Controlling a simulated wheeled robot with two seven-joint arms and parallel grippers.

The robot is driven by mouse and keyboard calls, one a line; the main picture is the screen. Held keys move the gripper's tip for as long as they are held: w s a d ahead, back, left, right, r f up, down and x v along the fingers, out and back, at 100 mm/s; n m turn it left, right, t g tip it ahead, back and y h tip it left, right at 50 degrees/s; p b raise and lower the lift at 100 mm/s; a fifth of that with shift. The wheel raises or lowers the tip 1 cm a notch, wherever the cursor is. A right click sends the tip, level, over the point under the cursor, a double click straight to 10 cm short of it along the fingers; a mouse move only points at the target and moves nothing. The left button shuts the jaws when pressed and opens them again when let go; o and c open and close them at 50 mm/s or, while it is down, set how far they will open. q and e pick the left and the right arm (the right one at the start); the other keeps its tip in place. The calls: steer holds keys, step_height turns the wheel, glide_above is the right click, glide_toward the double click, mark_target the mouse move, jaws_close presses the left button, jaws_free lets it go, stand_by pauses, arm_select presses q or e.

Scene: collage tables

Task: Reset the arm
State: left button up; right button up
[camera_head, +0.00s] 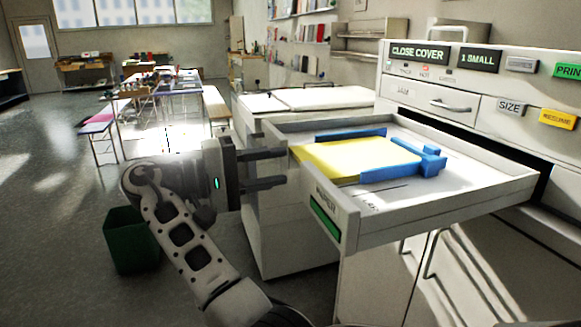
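My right gripper (280,168) is left of the pulled-out tray (448,221), with its fingers pointing right toward the tray's left side. Its two dark fingers are apart, with nothing seen between them. I cannot tell whether the fingertips touch the tray. My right arm (185,235) rises from the bottom of the view and bends to the right at the wrist. A stack of yellow paper (350,157) lies in the tray between blue guides (405,170). My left gripper is not in view.
The tray juts from a white machine with labelled buttons (480,60) at the right. A white cabinet (285,235) stands behind my gripper. A green bin (131,240) stands on the floor at the left. Tables (165,92) are farther back; the left floor is mostly clear.

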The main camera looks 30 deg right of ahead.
steer(key=v, duration=0.2)
steer(key=shift+w+a, duration=0.1)
steer(key=shift+a, duration=0.25)
